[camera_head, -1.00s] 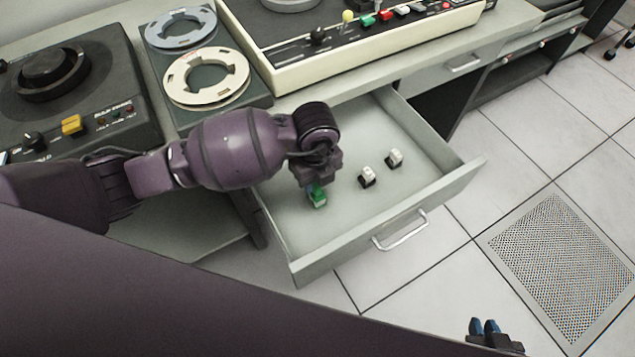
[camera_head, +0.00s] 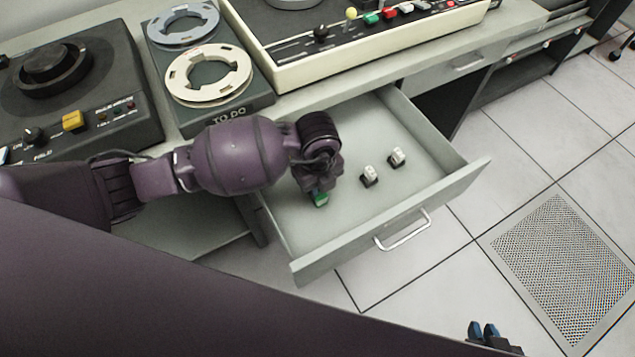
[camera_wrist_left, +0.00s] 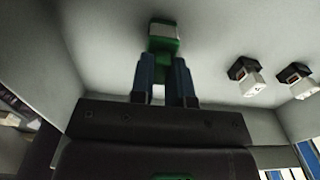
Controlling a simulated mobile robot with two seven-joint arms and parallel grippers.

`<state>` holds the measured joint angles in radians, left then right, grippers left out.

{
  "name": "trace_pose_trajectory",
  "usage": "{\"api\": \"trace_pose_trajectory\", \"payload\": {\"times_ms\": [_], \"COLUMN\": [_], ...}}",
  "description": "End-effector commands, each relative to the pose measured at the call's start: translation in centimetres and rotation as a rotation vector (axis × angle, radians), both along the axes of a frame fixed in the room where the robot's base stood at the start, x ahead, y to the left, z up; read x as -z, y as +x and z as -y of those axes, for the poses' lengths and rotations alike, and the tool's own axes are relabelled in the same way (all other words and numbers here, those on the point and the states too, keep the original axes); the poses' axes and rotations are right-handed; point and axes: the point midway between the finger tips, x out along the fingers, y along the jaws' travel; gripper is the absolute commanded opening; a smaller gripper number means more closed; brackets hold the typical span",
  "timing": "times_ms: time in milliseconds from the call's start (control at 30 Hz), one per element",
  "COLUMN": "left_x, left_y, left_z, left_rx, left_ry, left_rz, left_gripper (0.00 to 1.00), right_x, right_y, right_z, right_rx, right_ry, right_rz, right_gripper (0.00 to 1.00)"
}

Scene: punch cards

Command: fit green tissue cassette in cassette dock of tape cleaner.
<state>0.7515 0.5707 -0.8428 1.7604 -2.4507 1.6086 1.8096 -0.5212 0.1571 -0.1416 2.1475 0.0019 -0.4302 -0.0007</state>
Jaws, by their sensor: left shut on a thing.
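The green tissue cassette (camera_head: 320,200) is inside the open drawer, near its left side. It has a pale top and also shows in the left wrist view (camera_wrist_left: 163,40). My left gripper (camera_wrist_left: 164,68) points down into the drawer, shut on the cassette with its blue fingers. In the head view my wrist hides most of the fingers. My right gripper (camera_head: 482,331) is at the bottom edge, away from the drawer; its finger gap is unclear. I cannot make out the cassette dock or say which machine is the tape cleaner.
Two black-and-white cassettes (camera_head: 369,176) (camera_head: 396,157) lie to the right in the drawer (camera_head: 375,237). Above it, a cream machine (camera_head: 300,75) with coloured buttons, a reel unit (camera_head: 235,107) and a dark machine (camera_head: 70,105) stand on the desk. The drawer walls surround my left gripper.

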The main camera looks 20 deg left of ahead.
Motion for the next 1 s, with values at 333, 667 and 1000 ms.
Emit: {"api": "trace_pose_trajectory", "payload": {"times_ms": [333, 667, 1000], "left_x": [-0.9, -1.8, -2.8], "left_y": [0.1, 0.1, 0.1], "left_z": [0.0, 0.0, 0.0], "left_rx": [0.000, 0.000, 0.000], "left_ry": [-0.001, -0.001, -0.001], "left_rz": [0.004, 0.004, 0.004], "left_gripper": [0.00, 0.00, 0.00], "right_x": [-0.9, -2.1, -3.4], "right_y": [0.4, 0.9, 1.5], "right_z": [0.1, 0.2, 0.2], "right_rx": [0.001, 0.002, 0.003], "right_ry": [0.000, -0.003, -0.003], "right_rz": [0.017, 0.039, 0.061], "right_gripper": [0.19, 0.19, 0.19]}}
